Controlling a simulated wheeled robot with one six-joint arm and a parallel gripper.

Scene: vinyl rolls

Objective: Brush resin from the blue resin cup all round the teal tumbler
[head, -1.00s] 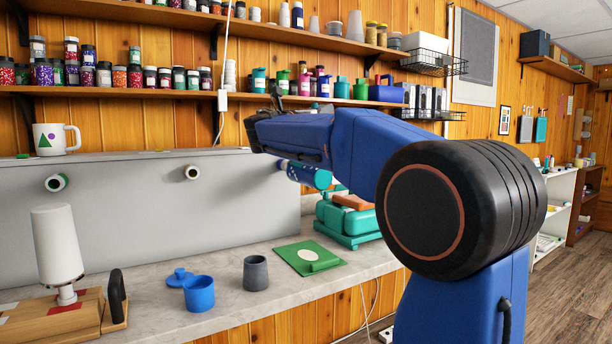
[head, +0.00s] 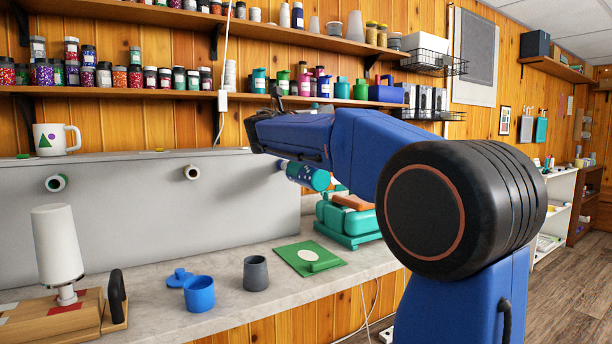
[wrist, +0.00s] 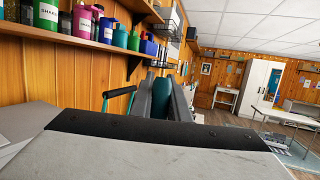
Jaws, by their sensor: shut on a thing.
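My gripper (wrist: 174,98) shows in the wrist view with its two grey fingers closed around a teal cylinder (wrist: 174,105), apparently the teal tumbler. My fingers are hidden there behind my arm. The blue resin cup (head: 199,294) stands upright on the counter at lower left, open at the top, with its blue lid (head: 180,278) beside it. I see no brush.
A grey cup (head: 255,273) and a green pad (head: 308,259) lie right of the resin cup. A white tumbler (head: 57,245) stands on a wooden base at left. A teal press (head: 347,219) is behind. The grey panel (head: 120,215) has rolls on it.

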